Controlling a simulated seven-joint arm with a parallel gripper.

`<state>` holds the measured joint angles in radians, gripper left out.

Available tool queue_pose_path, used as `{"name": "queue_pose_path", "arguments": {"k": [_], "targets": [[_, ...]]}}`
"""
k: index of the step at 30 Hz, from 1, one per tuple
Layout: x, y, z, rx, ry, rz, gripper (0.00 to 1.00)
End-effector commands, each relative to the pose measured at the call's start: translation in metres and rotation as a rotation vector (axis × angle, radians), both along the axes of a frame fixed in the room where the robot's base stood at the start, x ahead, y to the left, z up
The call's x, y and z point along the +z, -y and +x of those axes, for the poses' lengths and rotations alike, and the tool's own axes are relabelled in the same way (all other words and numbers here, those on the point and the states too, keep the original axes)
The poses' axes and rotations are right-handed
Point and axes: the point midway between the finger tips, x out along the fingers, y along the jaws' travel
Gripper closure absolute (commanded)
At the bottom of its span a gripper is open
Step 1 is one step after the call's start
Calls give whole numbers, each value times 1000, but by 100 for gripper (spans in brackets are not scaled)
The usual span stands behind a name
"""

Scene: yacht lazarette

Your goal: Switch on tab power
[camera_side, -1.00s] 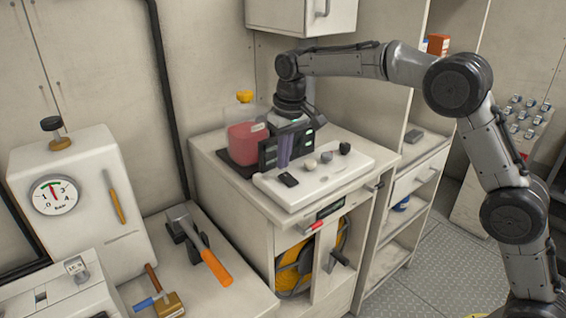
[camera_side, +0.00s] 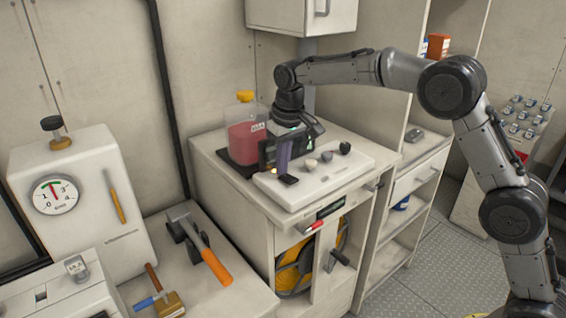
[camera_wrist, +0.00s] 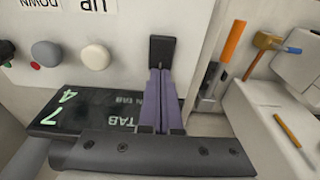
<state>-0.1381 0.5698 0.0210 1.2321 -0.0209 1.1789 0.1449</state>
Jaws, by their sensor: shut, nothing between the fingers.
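The black rocker switch (camera_side: 289,180) sits on the white control panel (camera_side: 322,187) on top of the cabinet. It also shows in the wrist view (camera_wrist: 162,48). My gripper (camera_side: 283,168) points down with its purple fingers shut and empty, and its tips are right by the switch. In the wrist view the fingertips (camera_wrist: 161,70) meet the switch's near edge; whether they press it I cannot tell.
A bottle of red fluid (camera_side: 245,138) stands behind the panel. An orange-handled tool (camera_side: 212,262) lies on the lower bench at left. A wall cabinet (camera_side: 300,15) hangs above.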

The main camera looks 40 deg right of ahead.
Motion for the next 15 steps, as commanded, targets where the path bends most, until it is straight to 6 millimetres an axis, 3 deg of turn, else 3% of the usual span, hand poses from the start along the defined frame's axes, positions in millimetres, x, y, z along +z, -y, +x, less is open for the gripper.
{"name": "queue_pose_path", "arguments": {"k": [15], "targets": [[6, 0, -15, 0, -2, 0, 100]]}}
